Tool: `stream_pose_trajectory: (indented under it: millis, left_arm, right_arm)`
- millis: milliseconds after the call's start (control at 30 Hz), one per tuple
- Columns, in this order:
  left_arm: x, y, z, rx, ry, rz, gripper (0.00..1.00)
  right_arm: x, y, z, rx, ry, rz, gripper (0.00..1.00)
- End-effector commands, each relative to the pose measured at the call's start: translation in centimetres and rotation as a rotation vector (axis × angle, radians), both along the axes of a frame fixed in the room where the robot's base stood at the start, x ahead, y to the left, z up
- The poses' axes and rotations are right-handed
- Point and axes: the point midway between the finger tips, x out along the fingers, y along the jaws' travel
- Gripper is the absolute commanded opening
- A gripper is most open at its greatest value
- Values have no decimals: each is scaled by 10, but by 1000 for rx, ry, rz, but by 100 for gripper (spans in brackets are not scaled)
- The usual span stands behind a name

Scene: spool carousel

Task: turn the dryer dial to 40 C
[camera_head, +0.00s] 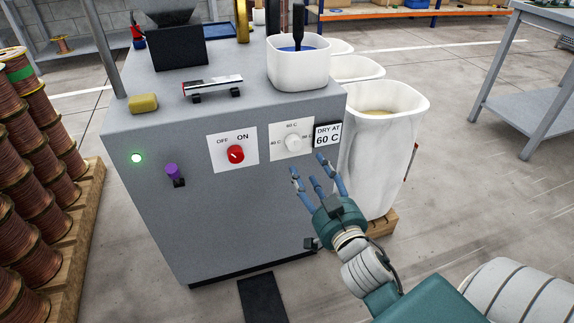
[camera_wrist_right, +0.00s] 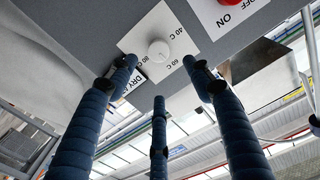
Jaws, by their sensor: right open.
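The dryer dial (camera_head: 293,143) is a round white knob on a white plate on the grey dryer's front, marked 40 C at left, 60 C at top and 80 C at right. It also shows in the right wrist view (camera_wrist_right: 158,51), uncovered, above the spread fingers. I cannot tell clearly which mark it points to. A sign beside it (camera_head: 327,135) reads DRY AT 60 C. My right gripper (camera_head: 310,171) is open and empty, its three blue fingers just below the dial, apart from it. My left gripper is not in view.
A red knob (camera_head: 236,154) on an OFF/ON plate sits left of the dial. A green light (camera_head: 136,158) and purple knob (camera_head: 173,171) are farther left. A white tub (camera_head: 298,62) stands on top; a white bin (camera_head: 385,145) stands right.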

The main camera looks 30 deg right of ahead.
Motion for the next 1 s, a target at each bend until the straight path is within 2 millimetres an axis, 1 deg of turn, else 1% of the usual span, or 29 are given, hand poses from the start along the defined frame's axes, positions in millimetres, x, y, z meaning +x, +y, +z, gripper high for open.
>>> stream_pose_trajectory:
  millis: [167,400,533,700,1000]
  left_arm:
    - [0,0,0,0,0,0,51]
    - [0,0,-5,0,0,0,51]
    - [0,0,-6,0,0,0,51]
    - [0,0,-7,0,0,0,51]
    - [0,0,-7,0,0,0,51]
  right_arm:
    - [25,-6,2,-4,-3,1,51]
    - [70,-16,2,-3,-2,2,51]
    - [88,-20,1,-2,0,2,51]
    - [100,-23,0,-2,2,1,51]
    - [102,-24,0,0,3,2,51]
